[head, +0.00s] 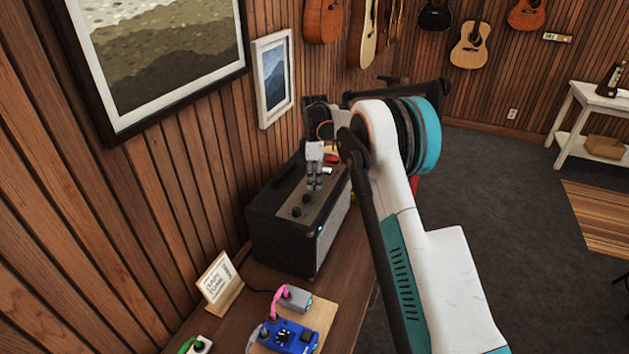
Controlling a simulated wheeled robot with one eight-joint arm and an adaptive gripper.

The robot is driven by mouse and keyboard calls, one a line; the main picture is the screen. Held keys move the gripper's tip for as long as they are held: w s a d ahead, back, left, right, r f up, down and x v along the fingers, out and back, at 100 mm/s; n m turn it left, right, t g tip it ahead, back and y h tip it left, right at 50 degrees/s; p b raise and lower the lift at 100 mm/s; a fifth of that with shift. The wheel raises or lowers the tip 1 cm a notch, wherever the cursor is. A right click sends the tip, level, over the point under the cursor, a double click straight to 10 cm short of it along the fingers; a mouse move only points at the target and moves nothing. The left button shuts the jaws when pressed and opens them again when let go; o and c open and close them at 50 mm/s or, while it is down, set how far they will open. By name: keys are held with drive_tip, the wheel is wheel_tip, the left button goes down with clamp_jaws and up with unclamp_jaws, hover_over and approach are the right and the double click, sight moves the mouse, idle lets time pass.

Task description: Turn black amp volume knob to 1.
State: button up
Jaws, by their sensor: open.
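The black amp (272,228) stands on the wooden bench against the wall, with a grey control panel (313,212) on its top. Dark knobs (296,212) show on the near part of the panel. I cannot tell which is the volume knob or read any marks. My gripper (314,187) points down above the panel's middle, its two dark fingers slightly apart. It appears empty. Whether the fingertips touch or straddle a knob is unclear, and they and the arm hide part of the panel's far end.
On the bench in front of the amp are a blue pedal (290,338), a grey pedal (293,298) with a pink plug, and a small sign (219,282). My arm fills the right of the bench view. Open dark floor (505,240) lies to the right.

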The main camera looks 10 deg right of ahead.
drive_tip(key=shift+f, duration=0.65)
clamp_jaws()
drive_tip(key=shift+m, duration=0.4)
drive_tip(key=m+b, duration=0.1)
drive_tip(key=m, duration=0.1)
drive_tip(key=shift+m+b, duration=0.3)
drive_tip(key=shift+b, duration=0.05)
drive_tip(key=shift+m+b, duration=0.65)
drive_tip(key=shift+m, duration=1.55)
